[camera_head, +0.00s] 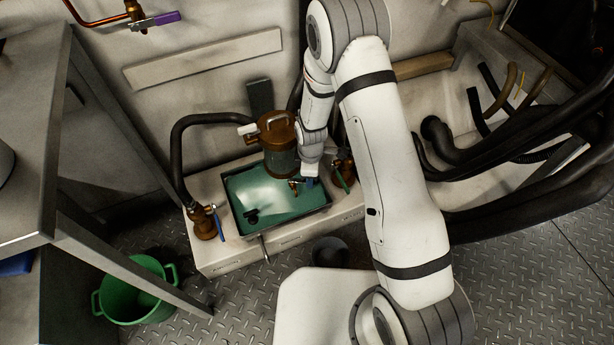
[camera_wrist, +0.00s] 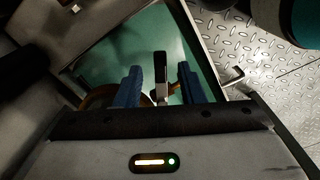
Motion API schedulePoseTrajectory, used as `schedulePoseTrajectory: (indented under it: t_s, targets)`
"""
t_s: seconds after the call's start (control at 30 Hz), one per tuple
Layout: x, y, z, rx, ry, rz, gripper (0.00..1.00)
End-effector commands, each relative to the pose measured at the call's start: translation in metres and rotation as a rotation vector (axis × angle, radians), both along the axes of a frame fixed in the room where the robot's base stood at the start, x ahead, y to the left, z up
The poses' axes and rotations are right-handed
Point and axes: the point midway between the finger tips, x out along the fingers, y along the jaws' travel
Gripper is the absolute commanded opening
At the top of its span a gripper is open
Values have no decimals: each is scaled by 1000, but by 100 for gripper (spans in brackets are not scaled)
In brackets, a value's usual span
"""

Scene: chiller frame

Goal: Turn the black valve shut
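The black valve shows in the wrist view as a narrow upright black lever (camera_wrist: 160,70) with a pale metal edge, in front of the teal tray. My gripper (camera_wrist: 159,72) has its two blue fingers apart, one on each side of the lever, with a visible gap on both sides. I cannot tell how deep the lever sits between the fingers. In the head view my gripper (camera_head: 308,181) is low at the tray's right back corner, beside a small brass fitting (camera_head: 293,186). The black lever cannot be made out clearly there, being small and partly behind my arm.
A blue-handled brass valve (camera_head: 204,222) stands at left, a green lever (camera_head: 343,181) at right. Thick black hoses (camera_head: 500,178) crowd the right side. A green bucket (camera_head: 128,300) stands on the floor.

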Motion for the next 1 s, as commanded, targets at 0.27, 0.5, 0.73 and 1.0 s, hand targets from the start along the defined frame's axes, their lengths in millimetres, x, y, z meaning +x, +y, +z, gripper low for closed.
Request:
schedulePoseTrajectory:
  t_s: [0.27,0.5,0.73,1.0]
  targets:
    - [-1,0,51,0,0,0,35]
    - [-3,0,66,-1,2,1,35]
    - [-3,0,65,-1,2,1,34]
    - [-1,-16,103,5,-12,-121,12]
